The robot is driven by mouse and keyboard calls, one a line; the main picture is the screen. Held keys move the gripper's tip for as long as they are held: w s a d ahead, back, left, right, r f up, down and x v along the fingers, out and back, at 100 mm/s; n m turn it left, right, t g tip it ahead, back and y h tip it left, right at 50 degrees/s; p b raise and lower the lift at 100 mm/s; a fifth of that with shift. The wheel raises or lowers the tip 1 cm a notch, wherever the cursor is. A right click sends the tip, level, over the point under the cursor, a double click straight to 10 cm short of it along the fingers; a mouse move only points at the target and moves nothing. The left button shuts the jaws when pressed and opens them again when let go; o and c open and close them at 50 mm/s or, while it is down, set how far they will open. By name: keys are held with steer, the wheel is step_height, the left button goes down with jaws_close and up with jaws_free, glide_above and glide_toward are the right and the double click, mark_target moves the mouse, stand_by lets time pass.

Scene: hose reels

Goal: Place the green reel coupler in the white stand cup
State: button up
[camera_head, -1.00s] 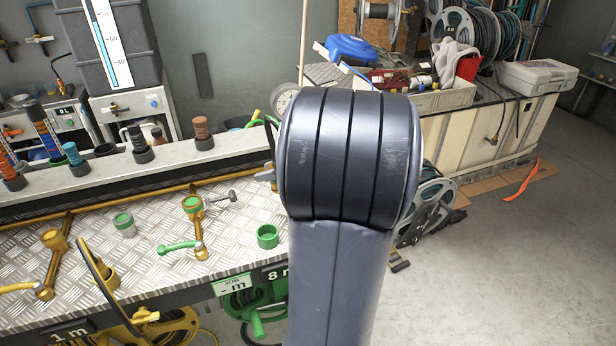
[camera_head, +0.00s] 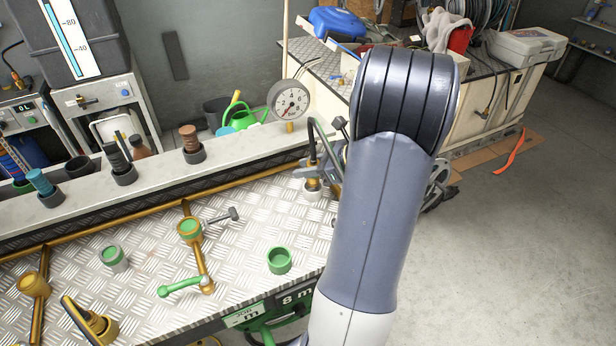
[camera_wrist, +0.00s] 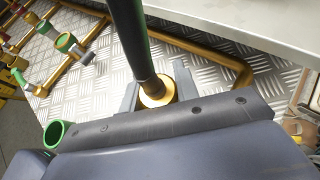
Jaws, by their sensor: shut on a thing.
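My gripper (camera_head: 313,174) is partly hidden by my arm in the head view. In the wrist view its grey jaws (camera_wrist: 157,97) are shut around a dark upright hose-like piece with a brass collar (camera_wrist: 157,91). A thin green line runs along the piece, which I take for the green reel coupler (camera_wrist: 133,42). In the head view a whitish cup (camera_head: 313,194) shows directly under the gripper. I cannot tell whether the collar is inside it or just above; the wrist view hides the cup.
A green cup (camera_head: 280,261) stands near the bench's front edge. A brass valve with a green top (camera_head: 190,229) and a pale cup with a green top (camera_head: 113,257) stand to the left. A pressure gauge (camera_head: 289,103) rises behind the gripper. Brass pipe (camera_head: 245,183) runs along the ledge.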

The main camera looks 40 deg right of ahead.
steer(key=shift+f, duration=1.65)
steer(key=shift+f, duration=0.1)
steer(key=o, duration=1.1)
steer(key=shift+c, duration=0.2)
steer(key=shift+s+r, duration=0.1)
steer(key=shift+r, duration=0.1)
steer(key=v, duration=1.2)
steer(key=shift+f+b, duration=0.15)
steer(key=shift+b, duration=0.3)
